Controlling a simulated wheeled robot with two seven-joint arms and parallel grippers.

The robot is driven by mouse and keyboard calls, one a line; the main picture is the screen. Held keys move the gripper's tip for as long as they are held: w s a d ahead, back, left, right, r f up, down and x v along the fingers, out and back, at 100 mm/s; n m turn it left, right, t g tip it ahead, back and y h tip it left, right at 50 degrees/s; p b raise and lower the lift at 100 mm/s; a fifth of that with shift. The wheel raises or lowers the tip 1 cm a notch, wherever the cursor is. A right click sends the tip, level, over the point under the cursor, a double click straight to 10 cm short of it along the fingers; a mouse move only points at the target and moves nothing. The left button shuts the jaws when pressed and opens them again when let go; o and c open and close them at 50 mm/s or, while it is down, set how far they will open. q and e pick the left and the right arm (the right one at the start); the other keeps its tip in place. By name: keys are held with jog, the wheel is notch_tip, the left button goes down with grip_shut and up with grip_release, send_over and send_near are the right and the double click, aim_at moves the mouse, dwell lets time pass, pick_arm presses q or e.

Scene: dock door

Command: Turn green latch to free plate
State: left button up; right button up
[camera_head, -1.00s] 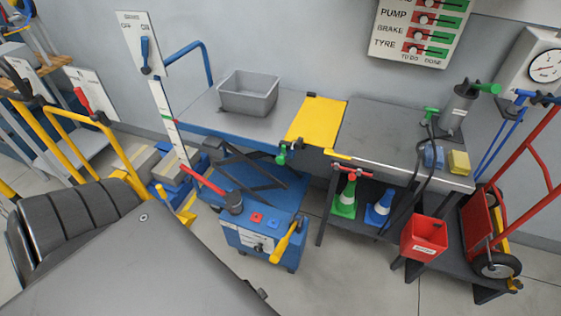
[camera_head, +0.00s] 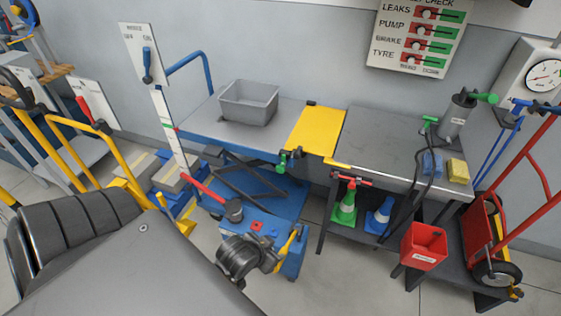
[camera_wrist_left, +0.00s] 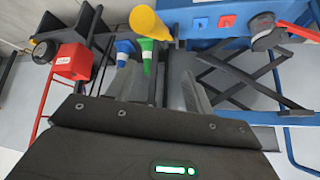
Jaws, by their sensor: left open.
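The green latch (camera_head: 283,161) sits at the front edge of the yellow plate (camera_head: 316,128). The plate lies flat between the blue lift table (camera_head: 197,113) and the grey bench. My left gripper (camera_head: 274,264) is below and in front of the latch, clear of it, beside the control box's yellow lever. In the left wrist view its two grey fingers (camera_wrist_left: 165,92) stand apart with nothing between them. The yellow lever (camera_wrist_left: 148,22) shows beyond them there; I cannot make out the latch in that view. My right gripper is not in view.
A grey bin (camera_head: 248,103) stands on the lift table. The grey bench (camera_head: 380,145) carries a pump, a hose and sponges. Cones (camera_head: 345,205) stand under it, near a red bucket (camera_head: 424,245). A red lever (camera_head: 205,190) rises left of the control box.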

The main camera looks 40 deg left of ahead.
pick_arm(q)
jog(key=w+a+n+t+y, duration=0.2)
jog(key=w+a+t, duration=0.35)
jog(key=w, duration=0.45)
jog(key=n+t+y, duration=0.3)
jog(key=t, duration=0.1)
send_near(280, 171)
jog(key=b+x, duration=0.4)
jog(key=x, duration=0.4)
jog(key=shift+f+b, duration=0.2)
jog(key=shift+b, duration=0.1)
jog(key=shift+b+x, duration=0.55)
jog(key=shift+x, duration=0.6)
jog(key=shift+w+a+r, duration=0.1)
jog(key=shift+w+r, duration=0.05)
jog(key=shift+r, duration=0.1)
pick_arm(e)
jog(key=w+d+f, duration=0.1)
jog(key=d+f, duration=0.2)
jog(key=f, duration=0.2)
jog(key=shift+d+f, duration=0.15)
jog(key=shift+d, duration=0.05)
pick_arm(q)
jog(key=shift+c, duration=1.2)
jog(key=c, duration=0.7)
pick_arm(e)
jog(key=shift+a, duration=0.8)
